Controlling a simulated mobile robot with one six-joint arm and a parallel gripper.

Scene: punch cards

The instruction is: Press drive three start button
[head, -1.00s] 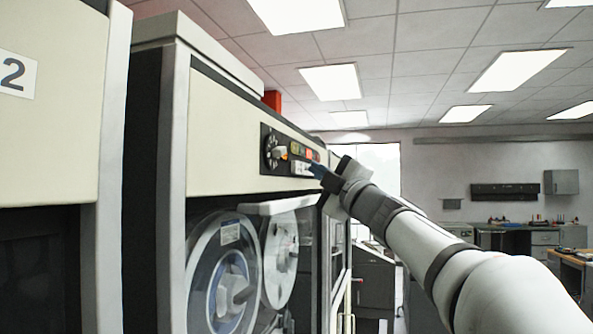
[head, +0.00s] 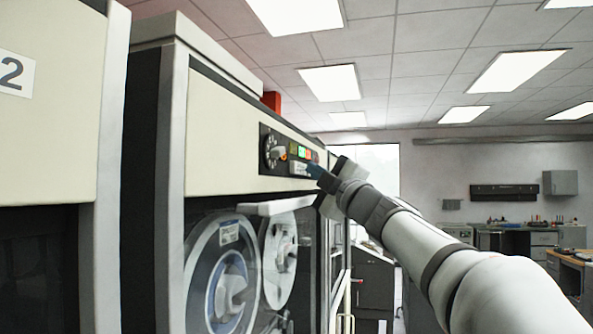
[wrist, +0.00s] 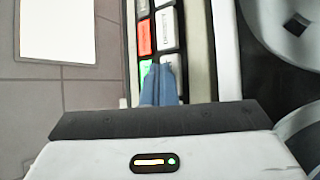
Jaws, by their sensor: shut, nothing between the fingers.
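The tape drive cabinet (head: 222,140) right of the one marked 2 carries a dark control panel (head: 264,180) with a round dial (head: 270,150). On the panel a green button (head: 302,152) is brightly lit, with a red button beside it. In the wrist view the green button (wrist: 147,67) is partly covered by my fingers, and the red button (wrist: 145,38) and a white labelled button (wrist: 166,28) show beyond them. My gripper (head: 315,170), with blue fingertips, is shut and empty at the panel's lower right. I cannot tell whether the fingertips touch a button.
The cabinet marked 2 (head: 50,110) stands close on the left. Two tape reels (head: 226,272) sit behind glass below the panel. A desk (head: 505,238) and a wall cabinet (head: 561,182) are far off at the right. Open room lies right of the drive.

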